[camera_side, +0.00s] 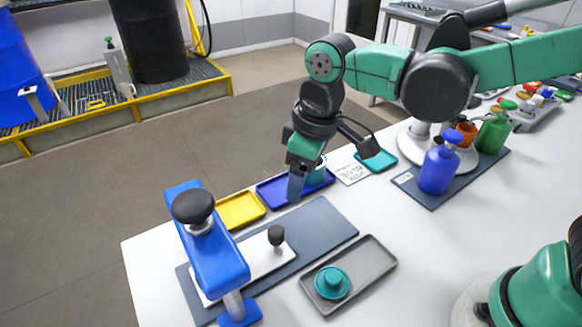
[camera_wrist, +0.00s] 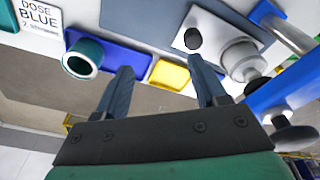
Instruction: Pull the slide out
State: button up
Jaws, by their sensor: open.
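The slide is a white plate (camera_side: 262,262) with a black knob (camera_side: 276,235) standing near its right end. It lies on a dark grey base board (camera_side: 325,225) and runs under a blue bridge-like frame (camera_side: 213,255) topped by a large black knob (camera_side: 193,206). In the wrist view, the white plate (camera_wrist: 215,22) and its small black knob (camera_wrist: 193,38) show at the upper right, beyond the fingers. My gripper (camera_side: 294,188) is open and empty, above the area by the blue tray, apart from the slide's knob. In the wrist view its two fingers (camera_wrist: 160,80) are spread.
A blue tray (camera_side: 268,190) holding a teal cup (camera_wrist: 82,58), a yellow tray (camera_side: 240,210) and a "DOSE BLUE" card (camera_side: 350,170) line the far edge. A grey tray (camera_side: 375,262) with a teal round part (camera_side: 332,282) is in front. Bottles (camera_side: 439,170) stand right.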

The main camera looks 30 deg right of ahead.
jog(key=n+g, duration=0.2)
send_over(275, 231)
notch_tip(275, 231, down, 3)
jog(key=shift+f+h, duration=0.1)
jog(key=shift+h, duration=0.3)
jog(key=shift+f, duration=2.7)
grip_shut()
